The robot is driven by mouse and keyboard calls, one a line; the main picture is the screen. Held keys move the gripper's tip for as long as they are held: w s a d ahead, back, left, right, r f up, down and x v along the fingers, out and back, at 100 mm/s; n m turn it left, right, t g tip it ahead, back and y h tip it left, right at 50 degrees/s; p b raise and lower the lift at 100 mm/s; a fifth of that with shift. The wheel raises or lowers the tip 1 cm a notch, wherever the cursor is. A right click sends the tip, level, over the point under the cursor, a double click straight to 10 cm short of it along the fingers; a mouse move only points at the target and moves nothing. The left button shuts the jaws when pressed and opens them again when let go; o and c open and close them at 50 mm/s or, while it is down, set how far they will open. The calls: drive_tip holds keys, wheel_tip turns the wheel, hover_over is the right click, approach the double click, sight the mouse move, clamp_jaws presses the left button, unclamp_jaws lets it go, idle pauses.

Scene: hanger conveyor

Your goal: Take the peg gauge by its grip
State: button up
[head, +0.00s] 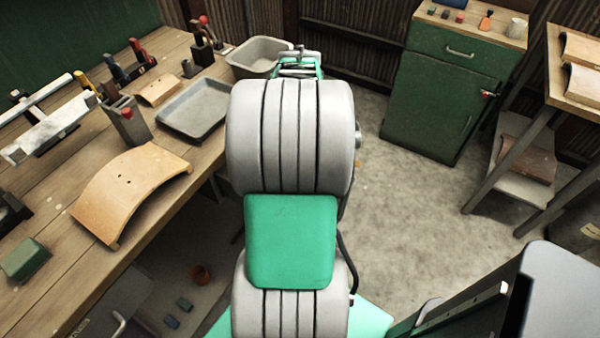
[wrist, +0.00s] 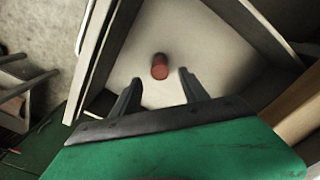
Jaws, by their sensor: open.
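A short red cylinder (wrist: 160,67), which looks like the grip of the peg gauge, shows in the wrist view against a pale tray floor. My gripper (wrist: 159,77) is open, with one finger on each side of the line to the red cylinder. The cylinder appears just beyond the fingertips, with no contact visible. In the head view my arm reaches to the right end of a grey tub (head: 252,62) at the bench's far end. My arm hides its fingertips and the red cylinder there.
The wooden bench (head: 195,205) on the left holds a shallow grey tray (head: 196,108), a curved wooden piece (head: 130,190) and a red-topped block (head: 127,125). A green cabinet (head: 440,100) stands right; floor between is clear.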

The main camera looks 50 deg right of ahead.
wheel_tip(320, 180, down, 7)
drive_tip(key=shift+f, duration=0.15)
clamp_jaws()
idle(0.6)
